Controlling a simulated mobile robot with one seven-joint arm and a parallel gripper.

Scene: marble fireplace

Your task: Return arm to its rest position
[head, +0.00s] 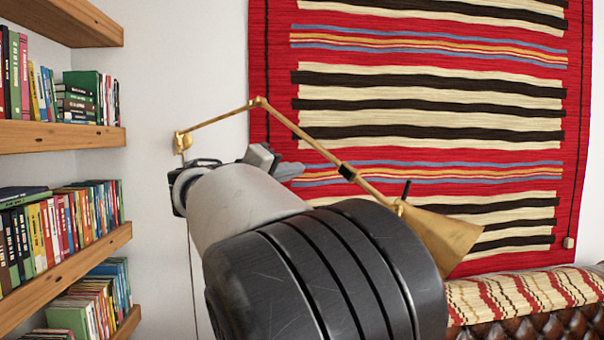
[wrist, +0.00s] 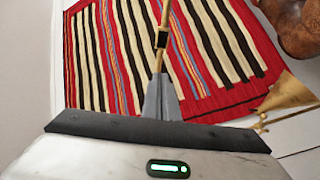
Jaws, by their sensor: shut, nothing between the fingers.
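My arm reaches up and away in the head view, its black and grey links filling the lower middle. My gripper (head: 288,172) shows at its far end, partly hidden behind the wrist, in front of the striped rug. In the wrist view my gripper's fingers (wrist: 161,100) are together and hold nothing. They point toward the wall rug and overlap the brass lamp arm in that picture; I cannot tell how near they are to it.
A brass wall lamp (head: 445,238) with a jointed arm spans the area behind my arm. A red striped rug (head: 420,85) hangs on the wall. Wooden bookshelves (head: 62,134) stand at left. A leather sofa (head: 545,325) with a striped cover is at lower right.

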